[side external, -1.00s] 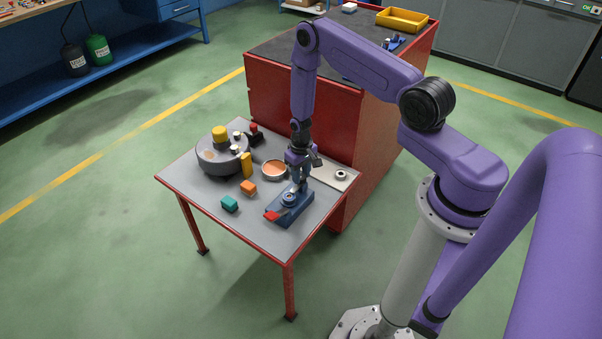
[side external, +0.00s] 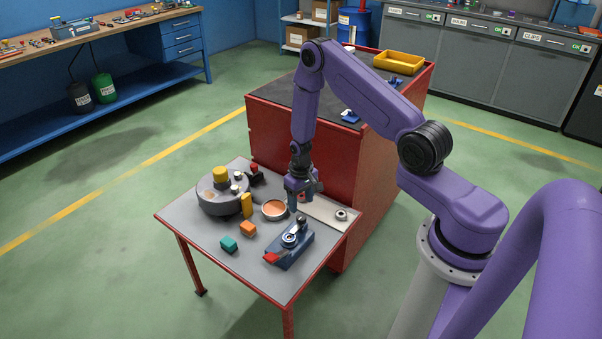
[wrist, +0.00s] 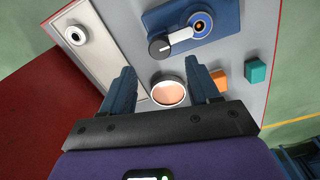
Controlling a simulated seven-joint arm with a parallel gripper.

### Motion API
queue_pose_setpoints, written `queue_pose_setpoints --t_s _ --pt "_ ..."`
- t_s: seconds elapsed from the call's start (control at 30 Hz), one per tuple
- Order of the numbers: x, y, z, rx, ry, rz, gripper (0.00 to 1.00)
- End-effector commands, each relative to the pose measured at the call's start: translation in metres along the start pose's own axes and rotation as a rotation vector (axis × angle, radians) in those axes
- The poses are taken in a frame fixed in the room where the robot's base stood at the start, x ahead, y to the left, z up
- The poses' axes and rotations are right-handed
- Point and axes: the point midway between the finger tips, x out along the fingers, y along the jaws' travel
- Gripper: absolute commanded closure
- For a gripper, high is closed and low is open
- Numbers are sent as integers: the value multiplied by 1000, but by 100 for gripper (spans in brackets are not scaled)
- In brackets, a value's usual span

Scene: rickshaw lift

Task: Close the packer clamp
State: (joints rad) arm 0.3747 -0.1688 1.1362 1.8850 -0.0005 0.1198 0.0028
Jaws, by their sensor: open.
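The blue packer clamp (side external: 286,250) lies near the front right of the small table, its red end toward the front edge. In the wrist view its blue body (wrist: 222,35) carries a pale lever (wrist: 181,36) running from a round ringed part to a black-topped knob (wrist: 159,48), which hangs past the body's edge. My gripper (side external: 298,206) is above the table behind the clamp, beside a copper-coloured dish (side external: 274,210). In the wrist view its two fingers (wrist: 161,75) are apart with nothing between the tips.
A grey round turntable (side external: 214,195) with a yellow knob stands at the left. A pale plate with a ring (side external: 341,214) is at right. A red cabinet (side external: 310,150) rises behind.

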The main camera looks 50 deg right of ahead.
Motion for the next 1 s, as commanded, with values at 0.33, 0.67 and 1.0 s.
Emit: queue_pose_setpoints --t_s 0.33,0.67,1.0 --pt "-58 0 -1 0 4 0 39" --pt "-101 0 -1 -1 2 0 39" --pt "-112 0 0 0 0 0 39"
